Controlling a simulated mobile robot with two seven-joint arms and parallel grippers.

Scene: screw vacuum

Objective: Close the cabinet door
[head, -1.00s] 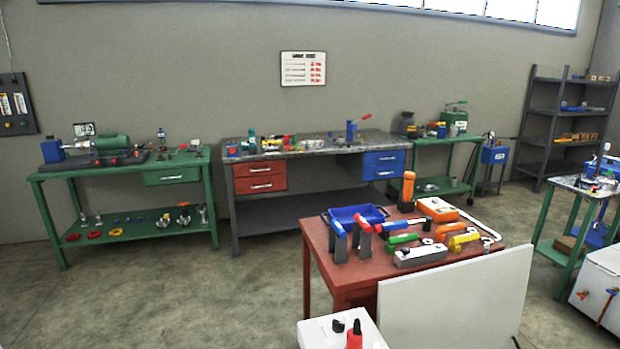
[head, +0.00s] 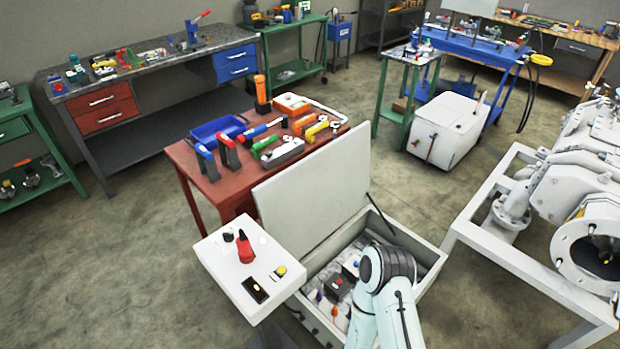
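The cabinet (head: 414,240) is a low, light grey box in the lower middle of the head view, open at the top. Its door (head: 316,180) is a flat pale panel, standing raised and tilted back along the far left side of the box. Neither of my grippers is in view.
A white control panel (head: 222,274) with a red lever (head: 245,248) and a yellow button stands left of the cabinet. A red table (head: 206,180) with tools is just behind the door. A white frame (head: 505,255) carrying machinery is at right. Floor shows between.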

